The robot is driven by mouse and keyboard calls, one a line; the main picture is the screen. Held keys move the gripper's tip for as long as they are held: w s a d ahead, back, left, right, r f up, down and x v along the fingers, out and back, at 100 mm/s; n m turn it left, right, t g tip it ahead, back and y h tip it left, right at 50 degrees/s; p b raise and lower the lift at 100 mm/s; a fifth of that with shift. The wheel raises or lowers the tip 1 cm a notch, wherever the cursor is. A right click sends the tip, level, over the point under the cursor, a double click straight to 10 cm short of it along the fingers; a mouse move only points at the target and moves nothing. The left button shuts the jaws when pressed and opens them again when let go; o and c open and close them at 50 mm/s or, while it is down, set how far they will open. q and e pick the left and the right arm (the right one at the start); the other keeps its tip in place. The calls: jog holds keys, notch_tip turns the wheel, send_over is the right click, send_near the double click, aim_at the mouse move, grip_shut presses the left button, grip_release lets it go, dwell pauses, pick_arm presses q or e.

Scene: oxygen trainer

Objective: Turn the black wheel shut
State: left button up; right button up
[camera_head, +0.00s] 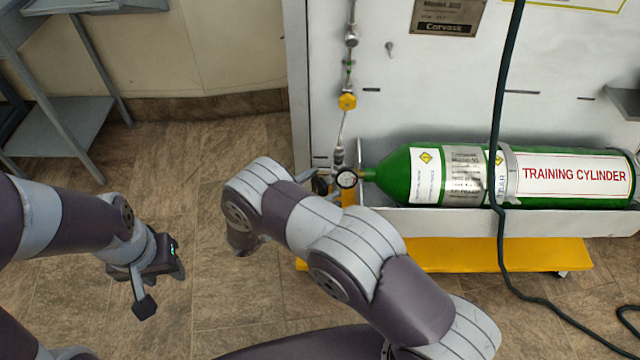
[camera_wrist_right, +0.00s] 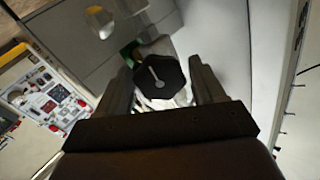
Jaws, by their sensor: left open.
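The black wheel (camera_wrist_right: 160,76) is a dark many-sided knob with a pale pointer-like mark on its face. In the right wrist view it sits between the two fingers of my right gripper (camera_wrist_right: 161,84), close to both. I cannot tell whether the fingers touch it. In the head view the wheel (camera_head: 320,185) is small and partly hidden, left of the round gauge (camera_head: 346,179) and the green cylinder's neck. My right arm hides most of its gripper there. My left gripper (camera_head: 163,285) is open and empty above the floor at the left.
The green training cylinder (camera_head: 425,172) lies in a grey tray (camera_head: 450,222) above a yellow base (camera_head: 480,256). A dark hose (camera_head: 498,120) hangs in front of it. A thin pipe with a yellow fitting (camera_head: 347,101) rises above the gauge. A grey table (camera_head: 65,120) stands at the left.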

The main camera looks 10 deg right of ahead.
jog(key=c, duration=0.6)
jog(key=shift+c, duration=0.2)
